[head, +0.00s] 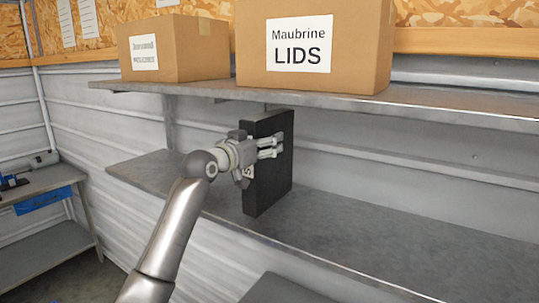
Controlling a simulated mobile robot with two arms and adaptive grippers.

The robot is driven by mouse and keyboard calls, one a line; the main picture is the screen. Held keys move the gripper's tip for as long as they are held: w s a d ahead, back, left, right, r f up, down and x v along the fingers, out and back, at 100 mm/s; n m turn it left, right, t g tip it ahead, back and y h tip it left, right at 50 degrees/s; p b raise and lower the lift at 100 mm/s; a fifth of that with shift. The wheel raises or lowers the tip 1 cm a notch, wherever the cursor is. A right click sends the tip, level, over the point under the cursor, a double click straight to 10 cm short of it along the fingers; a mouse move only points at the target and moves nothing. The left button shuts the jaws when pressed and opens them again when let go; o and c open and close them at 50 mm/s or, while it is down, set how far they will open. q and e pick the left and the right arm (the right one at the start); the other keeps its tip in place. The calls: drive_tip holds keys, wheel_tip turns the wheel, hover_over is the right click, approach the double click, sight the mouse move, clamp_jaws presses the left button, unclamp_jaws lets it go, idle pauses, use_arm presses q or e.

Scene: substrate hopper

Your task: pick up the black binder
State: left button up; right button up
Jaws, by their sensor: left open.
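The black binder (267,187) stands upright on the lower grey shelf (370,225), below the upper shelf. My left gripper (274,147) is at the binder's upper part, with its open fingers reaching across the binder's side. The gripper hides part of the binder's front edge and a pale label there. I cannot tell whether the fingers touch the binder. My right gripper is not in view.
The upper shelf (440,108) runs close above the binder and holds a large "LIDS" box (355,75) and a smaller box (195,50). A workbench (40,183) stands at the left. The lower shelf is clear to the binder's right.

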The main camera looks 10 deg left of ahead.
use_arm(q)
drive_tip(key=shift+w, duration=0.15)
clamp_jaws()
idle(0.4)
drive_tip(key=shift+r, duration=0.1)
